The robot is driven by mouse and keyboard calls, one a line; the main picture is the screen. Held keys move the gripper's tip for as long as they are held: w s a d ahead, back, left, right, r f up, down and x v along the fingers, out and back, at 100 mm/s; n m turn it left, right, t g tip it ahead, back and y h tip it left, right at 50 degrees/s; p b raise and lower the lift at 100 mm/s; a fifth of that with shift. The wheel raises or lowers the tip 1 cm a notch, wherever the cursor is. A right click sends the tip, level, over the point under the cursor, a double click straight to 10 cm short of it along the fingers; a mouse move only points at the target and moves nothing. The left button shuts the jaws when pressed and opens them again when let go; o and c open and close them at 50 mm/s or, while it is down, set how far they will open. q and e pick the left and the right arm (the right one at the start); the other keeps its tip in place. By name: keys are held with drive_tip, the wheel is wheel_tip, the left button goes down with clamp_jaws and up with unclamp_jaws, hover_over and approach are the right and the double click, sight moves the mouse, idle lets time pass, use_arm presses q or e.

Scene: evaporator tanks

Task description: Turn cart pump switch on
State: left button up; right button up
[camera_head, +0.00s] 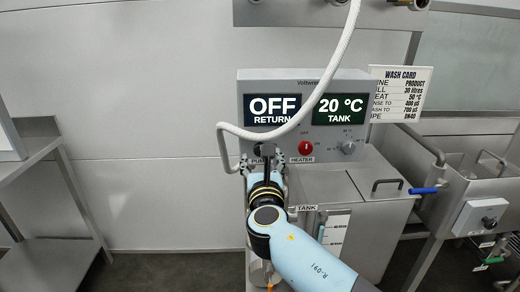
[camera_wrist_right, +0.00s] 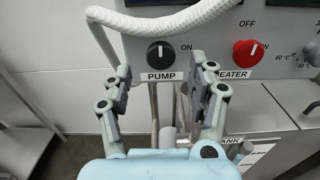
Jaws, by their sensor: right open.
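The pump switch (camera_wrist_right: 160,53) is a round black knob on the grey control box (camera_head: 360,95), above a PUMP label. Its white mark points about straight up, and the word ON stands to its right. In the head view the knob (camera_head: 262,149) is partly hidden by my gripper. My right gripper (camera_wrist_right: 165,75) is open and empty. Its fingers stand left and right of the PUMP label, just below the knob in the wrist picture, apart from it. It also shows in the head view (camera_head: 263,162). The RETURN display (camera_head: 272,108) reads OFF. My left gripper is out of view.
A red heater knob (camera_head: 306,148) sits right of the pump switch. A white braided hose (camera_head: 300,118) loops over the box front and passes just above the pump knob. A steel tank (camera_head: 372,225) stands below right. A blue-handled valve (camera_head: 423,191) is farther right.

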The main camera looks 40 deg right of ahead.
drive_tip(key=shift+x, duration=2.2)
drive_tip(key=c, duration=1.2)
